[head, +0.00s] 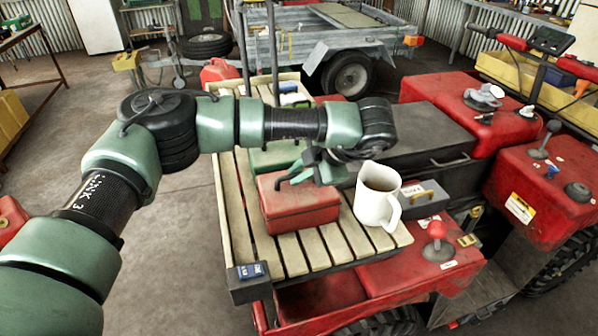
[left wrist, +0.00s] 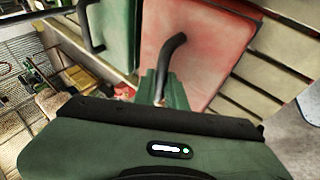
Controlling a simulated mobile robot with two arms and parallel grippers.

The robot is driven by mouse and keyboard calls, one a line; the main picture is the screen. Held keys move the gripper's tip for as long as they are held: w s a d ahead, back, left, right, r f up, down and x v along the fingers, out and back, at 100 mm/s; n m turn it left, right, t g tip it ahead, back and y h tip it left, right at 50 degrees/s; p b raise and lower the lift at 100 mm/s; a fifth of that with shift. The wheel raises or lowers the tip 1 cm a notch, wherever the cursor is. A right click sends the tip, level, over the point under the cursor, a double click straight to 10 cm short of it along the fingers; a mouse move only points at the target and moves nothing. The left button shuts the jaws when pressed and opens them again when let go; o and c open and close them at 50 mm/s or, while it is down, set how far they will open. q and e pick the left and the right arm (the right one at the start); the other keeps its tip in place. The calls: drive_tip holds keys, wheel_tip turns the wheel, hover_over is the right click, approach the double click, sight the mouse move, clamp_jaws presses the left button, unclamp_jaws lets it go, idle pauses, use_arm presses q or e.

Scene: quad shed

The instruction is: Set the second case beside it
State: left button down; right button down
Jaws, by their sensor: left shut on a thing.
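A red case (head: 300,207) is on the slatted wooden rack (head: 240,225) of the red quad; I cannot tell whether it rests on the slats or is slightly raised. A green case (head: 275,156) lies just behind it on the rack, close beside it. My left gripper (head: 292,176) is over the red case, shut on its dark handle. In the left wrist view the handle (left wrist: 172,58) runs up from the gripper over the red lid (left wrist: 210,35), with the green case (left wrist: 118,30) to its left. My right gripper is not in view.
A white mug (head: 377,203) stands on the rack right of the red case. Bare slats show in front and to the left. A red fuel can (head: 219,72) and a grey trailer (head: 330,45) are behind. The quad's red bodywork (head: 450,95) is to the right.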

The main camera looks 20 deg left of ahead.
use_arm(q)
drive_tip(key=c, duration=1.5)
unclamp_jaws()
drive_tip(key=shift+o, duration=0.2)
drive_tip(key=shift+d+r, duration=0.1)
drive_tip(key=shift+s+d+r, duration=0.1)
drive_tip(key=shift+d+r, duration=0.15)
drive_tip(key=shift+r, duration=0.05)
drive_tip(key=b+v, duration=0.1)
drive_tip(key=v, duration=1)
